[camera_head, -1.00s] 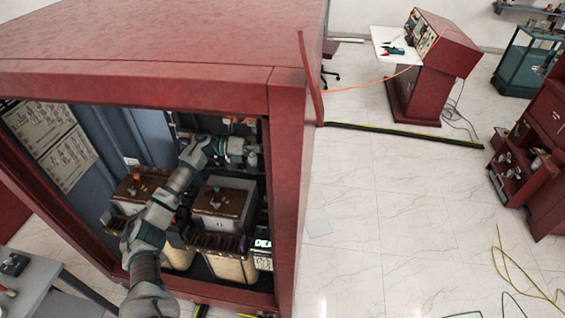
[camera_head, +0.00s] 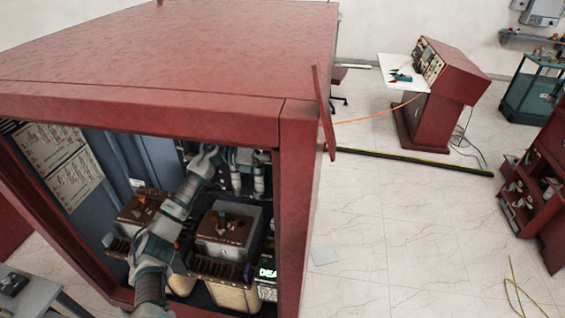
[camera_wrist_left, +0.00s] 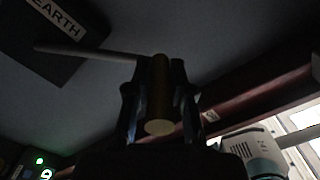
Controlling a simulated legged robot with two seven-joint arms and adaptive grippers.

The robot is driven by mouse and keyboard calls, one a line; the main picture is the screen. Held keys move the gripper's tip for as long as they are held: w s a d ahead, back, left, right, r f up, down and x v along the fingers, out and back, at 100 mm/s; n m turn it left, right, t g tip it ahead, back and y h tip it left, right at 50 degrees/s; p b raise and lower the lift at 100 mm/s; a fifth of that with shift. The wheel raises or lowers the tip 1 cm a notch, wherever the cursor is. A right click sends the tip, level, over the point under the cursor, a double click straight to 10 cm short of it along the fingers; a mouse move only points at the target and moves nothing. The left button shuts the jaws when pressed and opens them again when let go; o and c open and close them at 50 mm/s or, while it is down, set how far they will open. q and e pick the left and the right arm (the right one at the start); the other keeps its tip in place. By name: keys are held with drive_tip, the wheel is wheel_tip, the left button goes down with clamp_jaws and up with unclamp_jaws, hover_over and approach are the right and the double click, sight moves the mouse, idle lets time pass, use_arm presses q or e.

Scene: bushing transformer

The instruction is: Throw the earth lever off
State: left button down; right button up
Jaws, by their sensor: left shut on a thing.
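The earth lever's yellowish rounded handle (camera_wrist_left: 159,127) is in the middle of the left wrist view. A thin grey rod (camera_wrist_left: 88,52) runs left from it towards a dark box (camera_wrist_left: 50,58) with an "EARTH" label (camera_wrist_left: 57,17). My left gripper (camera_wrist_left: 160,105) is shut on the handle, one finger on each side. In the head view my left arm reaches into the open red cabinet (camera_head: 299,200). Its far end is partly hidden under the cabinet's top edge, and the lever cannot be made out there. My right gripper is in neither view.
Two brown-topped units (camera_head: 225,229) stand inside the cabinet below my arm. The cabinet's frame bounds the opening closely at the top and right. A grey table (camera_head: 28,295) stands at lower left. Tiled floor to the right is mostly clear, before a red console (camera_head: 428,122).

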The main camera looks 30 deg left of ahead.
use_arm(q)
drive_tip(key=shift+a, duration=0.1)
drive_tip(key=c, duration=1)
unclamp_jaws()
drive_tip(key=shift+w, duration=0.1)
drive_tip(key=shift+a+f, duration=0.15)
drive_tip(key=shift+a, duration=0.15)
drive_tip(key=v, duration=1.2)
drive_tip(key=shift+w+a+f, duration=0.1)
drive_tip(key=shift+w+a, duration=0.05)
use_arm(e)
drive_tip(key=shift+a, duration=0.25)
use_arm(q)
drive_tip(key=shift+d, duration=0.2)
